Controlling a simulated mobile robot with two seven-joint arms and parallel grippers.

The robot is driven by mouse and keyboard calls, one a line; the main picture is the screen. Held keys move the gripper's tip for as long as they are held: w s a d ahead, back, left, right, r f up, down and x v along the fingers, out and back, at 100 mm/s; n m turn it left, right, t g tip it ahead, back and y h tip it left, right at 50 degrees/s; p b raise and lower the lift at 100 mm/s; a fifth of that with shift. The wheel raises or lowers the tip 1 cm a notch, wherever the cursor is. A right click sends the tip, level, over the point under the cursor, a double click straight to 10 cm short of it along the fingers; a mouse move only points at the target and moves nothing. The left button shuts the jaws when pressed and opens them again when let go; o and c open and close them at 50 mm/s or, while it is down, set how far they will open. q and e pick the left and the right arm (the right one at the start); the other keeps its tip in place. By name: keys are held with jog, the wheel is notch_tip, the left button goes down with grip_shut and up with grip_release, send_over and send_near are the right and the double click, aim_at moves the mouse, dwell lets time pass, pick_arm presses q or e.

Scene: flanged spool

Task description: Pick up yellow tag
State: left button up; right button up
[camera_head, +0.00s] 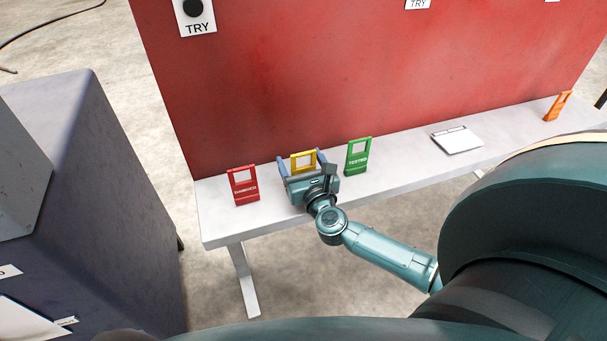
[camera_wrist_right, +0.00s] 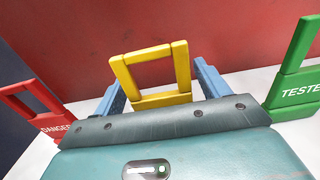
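The yellow tag (camera_head: 303,161) stands upright on the white table, between a red tag and a green tag. My right gripper (camera_head: 301,159) is at the table with its two blue fingers on either side of the yellow tag. In the right wrist view the yellow tag (camera_wrist_right: 152,75) shows its square frame between the open fingers (camera_wrist_right: 158,88), with a gap seen on both sides. The tag's lower part is hidden behind the gripper body. My left gripper is not in view.
The red tag (camera_head: 243,186) stands close on the left and the green tag (camera_head: 358,156) close on the right. A red panel (camera_head: 350,80) rises behind.

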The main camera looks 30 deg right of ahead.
jog(key=c, duration=0.9)
notch_tip(320, 180, up, 10)
jog(key=p, duration=0.6)
jog(key=s+a+r+n+y, duration=0.35)
jog(key=s+a+r, duration=0.5)
jog(key=a, duration=0.35)
pick_arm(q)
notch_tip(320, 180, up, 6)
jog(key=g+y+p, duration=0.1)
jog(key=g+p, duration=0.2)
jog(key=p, duration=1.1)
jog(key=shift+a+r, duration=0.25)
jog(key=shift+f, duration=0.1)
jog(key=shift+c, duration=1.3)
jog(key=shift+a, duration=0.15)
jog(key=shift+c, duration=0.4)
pick_arm(e)
jog(key=s+r, duration=0.4)
jog(key=r, duration=0.8)
jog(key=shift+s+m+t+y, duration=0.15)
jog(key=shift+m+t+y, duration=0.2)
jog(key=shift+y, duration=0.1)
